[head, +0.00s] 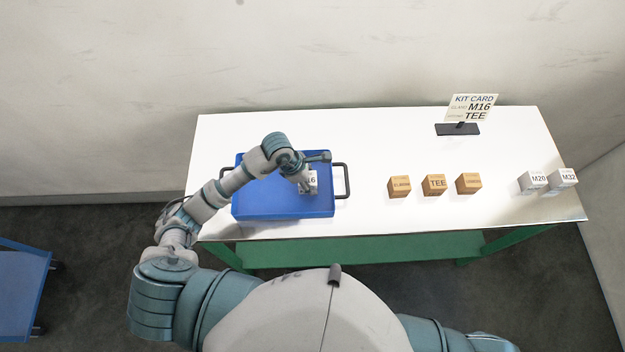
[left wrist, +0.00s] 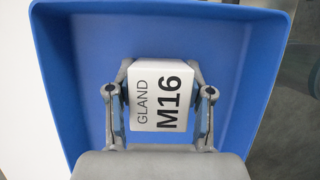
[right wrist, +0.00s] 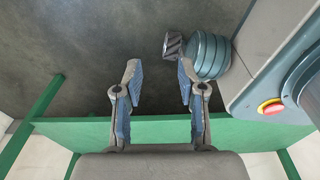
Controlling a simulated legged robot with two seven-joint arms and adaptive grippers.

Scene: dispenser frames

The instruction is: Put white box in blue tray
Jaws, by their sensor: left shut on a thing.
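The white box (left wrist: 160,98) reads "GLAND M16" in the left wrist view. My left gripper (left wrist: 158,105) is shut on it, one finger on each side. In the head view the white box (head: 312,180) is over the right part of the blue tray (head: 265,208), partly hidden by my left gripper (head: 303,186). The blue tray also fills the back of the left wrist view (left wrist: 75,60). I cannot tell whether the box touches the tray floor. My right gripper (right wrist: 158,85) is open and empty, by the table's green frame.
Several brown boxes (head: 434,185) stand mid-table. White boxes M20 (head: 532,181) and M32 (head: 563,178) stand at the right. A kit card (head: 473,107) reading M16 and TEE stands behind. The tray has dark handles (head: 347,181).

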